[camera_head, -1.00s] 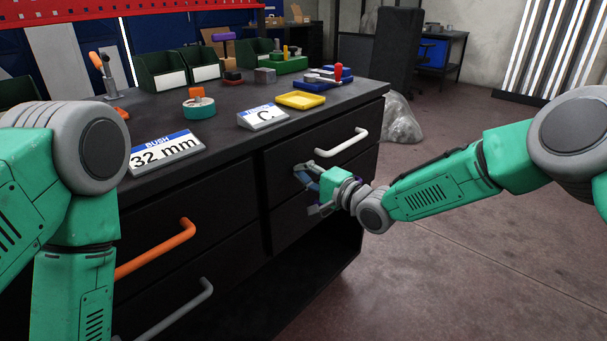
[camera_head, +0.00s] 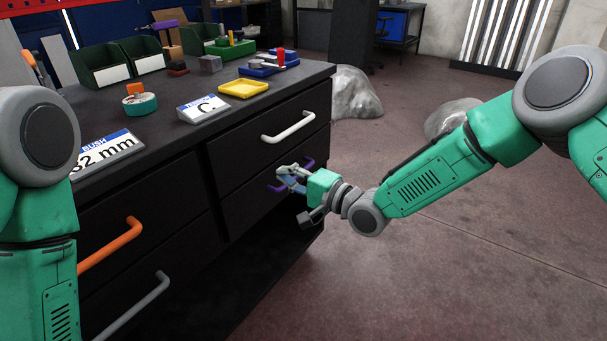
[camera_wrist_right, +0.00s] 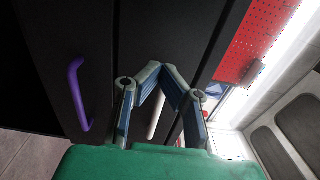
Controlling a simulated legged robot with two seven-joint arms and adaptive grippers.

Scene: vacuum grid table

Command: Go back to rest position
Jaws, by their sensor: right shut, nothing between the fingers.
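My right gripper (camera_head: 284,174) is shut and empty in the head view, in front of the lower right drawer. It overlaps the purple handle (camera_head: 308,164) in that picture. In the right wrist view its fingertips (camera_wrist_right: 163,68) meet, and the purple handle (camera_wrist_right: 76,95) stands to the left, apart from the fingers. A white handle shows partly behind the fingers there. My left arm comes in at the left edge of the head view; its gripper is out of the picture.
The dark workbench has a white handle (camera_head: 289,127) at upper right, an orange handle (camera_head: 110,246) and a grey handle (camera_head: 133,306) at left. On top are a yellow tray (camera_head: 243,89), label signs (camera_head: 203,108) and green bins (camera_head: 101,71). The floor right of the bench is open.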

